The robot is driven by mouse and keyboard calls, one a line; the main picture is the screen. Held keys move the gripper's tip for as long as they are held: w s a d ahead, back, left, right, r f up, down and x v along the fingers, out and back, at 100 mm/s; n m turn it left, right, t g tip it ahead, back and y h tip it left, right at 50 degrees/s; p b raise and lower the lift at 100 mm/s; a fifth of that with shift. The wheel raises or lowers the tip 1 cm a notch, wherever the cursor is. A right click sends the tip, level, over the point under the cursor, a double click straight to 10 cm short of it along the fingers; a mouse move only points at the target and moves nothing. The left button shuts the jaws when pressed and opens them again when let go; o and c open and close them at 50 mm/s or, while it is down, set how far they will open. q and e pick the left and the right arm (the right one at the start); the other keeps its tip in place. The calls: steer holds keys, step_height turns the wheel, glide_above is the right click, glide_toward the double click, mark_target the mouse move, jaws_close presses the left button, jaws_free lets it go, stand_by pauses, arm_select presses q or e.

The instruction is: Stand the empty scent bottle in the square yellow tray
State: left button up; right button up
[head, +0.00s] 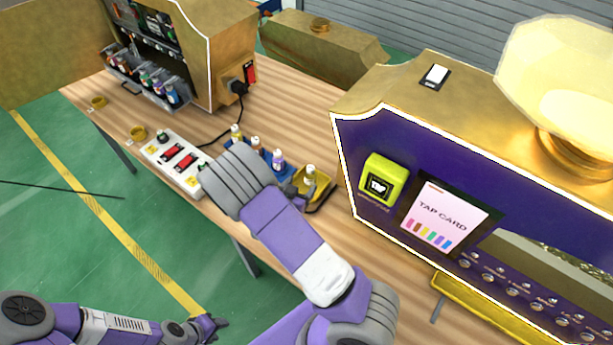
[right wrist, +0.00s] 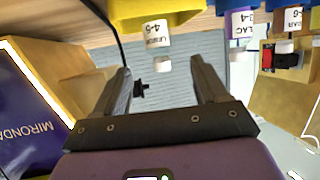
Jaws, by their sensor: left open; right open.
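The scent bottle (head: 310,172) has a white label and pale cap. It stands upright in the square yellow tray (head: 327,186), on the table beside the purple-and-gold machine. In the right wrist view, which is upside down, the bottle (right wrist: 156,34) hangs from the top of the picture in front of the yellow tray (right wrist: 185,12). My right gripper (right wrist: 160,66) is open, with the bottle's cap showing between its fingertips; no contact is visible. In the head view its fingers are mostly hidden by my wrist. My left gripper (head: 208,325) is open and empty, low over the floor.
A blue tray (head: 287,172) with several bottles stands just left of the yellow tray. A white switch box (head: 166,162) with red switches is further left. The machine with a card screen (head: 440,218) is close on the right. A bottle rack (head: 150,88) is at the back left.

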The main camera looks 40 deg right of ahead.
steer(key=shift+v, duration=1.9)
steer(key=shift+r+p, duration=0.1)
steer(key=shift+p, duration=0.25)
